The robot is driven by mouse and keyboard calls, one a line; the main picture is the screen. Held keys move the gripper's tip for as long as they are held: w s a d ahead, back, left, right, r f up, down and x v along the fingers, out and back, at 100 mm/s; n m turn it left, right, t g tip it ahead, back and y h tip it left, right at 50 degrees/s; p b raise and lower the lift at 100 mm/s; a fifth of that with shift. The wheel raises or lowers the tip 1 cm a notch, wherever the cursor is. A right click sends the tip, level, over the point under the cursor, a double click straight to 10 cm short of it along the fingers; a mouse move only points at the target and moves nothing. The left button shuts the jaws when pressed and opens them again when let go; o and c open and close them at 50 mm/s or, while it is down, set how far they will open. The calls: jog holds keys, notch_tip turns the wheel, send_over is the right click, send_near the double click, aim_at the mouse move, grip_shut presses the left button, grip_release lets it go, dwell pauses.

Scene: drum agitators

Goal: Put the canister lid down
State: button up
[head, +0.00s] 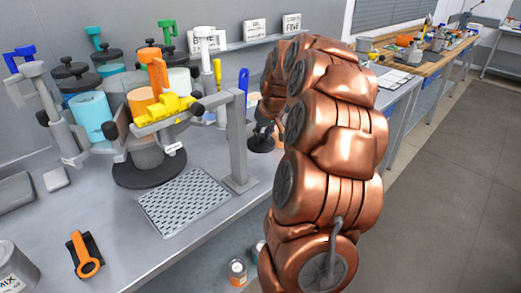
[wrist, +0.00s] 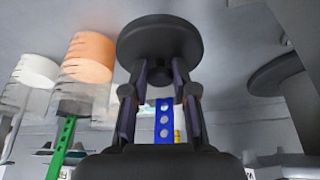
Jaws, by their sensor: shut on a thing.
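The canister lid (wrist: 160,38) is a dark round disc with a knob in its middle. In the wrist view my gripper (wrist: 160,78) is shut on that knob, with one finger on each side. In the head view my gripper (head: 264,130) is behind the copper arm, to the right of the grey post. The lid (head: 260,145) shows below it, low over the bench top. I cannot tell whether the lid touches the bench. My arm hides part of the area around it.
The grey bench (head: 120,230) holds an agitator stand with colored drums left of the post (head: 237,140). A perforated plate (head: 185,201) lies in front of it. An orange-handled tool (head: 85,255) lies front left. A dark disc (wrist: 280,74) shows right in the wrist view.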

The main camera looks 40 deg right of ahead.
aim_at(264, 146)
jog(key=shift+f+p, duration=0.65)
jog(key=shift+f, duration=2.45)
jog(key=shift+f, duration=0.15)
jog(key=o, duration=1)
jog(key=shift+r, duration=0.25)
jog(key=b+v, duration=0.3)
jog(key=v, duration=0.9)
jog(key=shift+s+f, duration=0.1)
